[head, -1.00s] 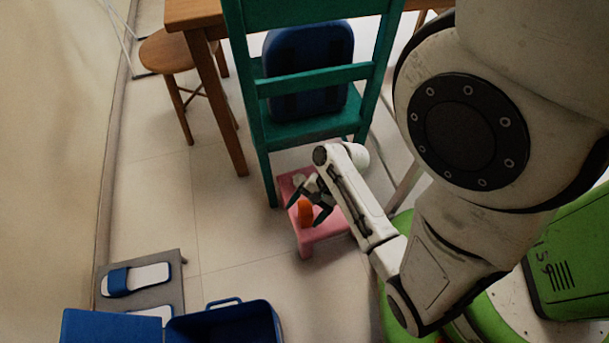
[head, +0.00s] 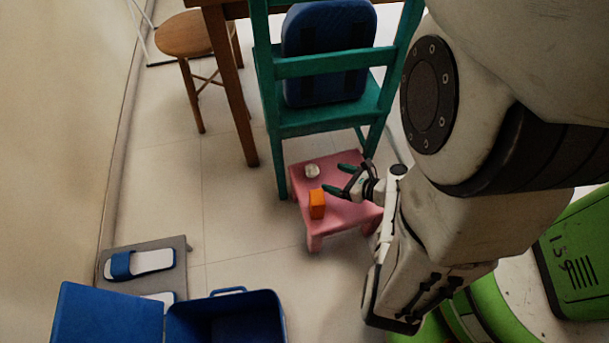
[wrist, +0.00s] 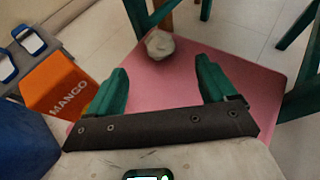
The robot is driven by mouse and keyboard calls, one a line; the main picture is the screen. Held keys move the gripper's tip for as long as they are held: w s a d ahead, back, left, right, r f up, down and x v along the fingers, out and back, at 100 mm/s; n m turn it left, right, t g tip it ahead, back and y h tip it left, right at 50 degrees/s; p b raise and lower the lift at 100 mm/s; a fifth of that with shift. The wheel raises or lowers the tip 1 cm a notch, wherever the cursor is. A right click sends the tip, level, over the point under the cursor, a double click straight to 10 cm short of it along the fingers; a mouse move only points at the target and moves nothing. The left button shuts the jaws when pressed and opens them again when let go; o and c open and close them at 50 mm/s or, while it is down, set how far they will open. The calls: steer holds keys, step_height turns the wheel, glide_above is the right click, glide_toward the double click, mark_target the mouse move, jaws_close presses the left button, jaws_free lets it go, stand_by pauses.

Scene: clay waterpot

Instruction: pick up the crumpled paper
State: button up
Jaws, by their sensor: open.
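The crumpled paper (head: 312,171) is a small greyish-white ball on the far left part of a low pink stool (head: 345,213). In the wrist view the paper (wrist: 160,44) lies beyond my fingertips, roughly between their lines. My gripper (head: 337,178) is open and empty, with green fingers spread, just right of the paper and apart from it in the head view. In the wrist view my gripper (wrist: 160,72) shows both fingers pointing toward the paper over the pink top.
An orange mango box (head: 317,204) stands on the stool near the paper, left of my fingers in the wrist view (wrist: 58,86). A green chair (head: 320,122) with a blue backpack (head: 330,50) stands behind. A blue bin (head: 225,310) and slippers (head: 142,263) are on the floor, lower left.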

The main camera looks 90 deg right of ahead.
mark_target(310, 169)
steer(key=shift+w+d+f+m+h, duration=0.3)
steer(key=shift+w+d+f+m, duration=0.05)
steer(key=shift+w+m, duration=0.1)
steer(key=b+x, duration=0.2)
steer(key=x, duration=0.3)
steer(key=shift+a, duration=0.1)
steer(key=b+x, duration=0.3)
steer(key=x, duration=0.1)
steer(key=shift+w+d+f, duration=0.15)
steer(key=shift+w+d, duration=0.1)
steer(key=shift+w, duration=0.25)
steer(key=shift+c, duration=0.3)
steer(key=c, duration=1)
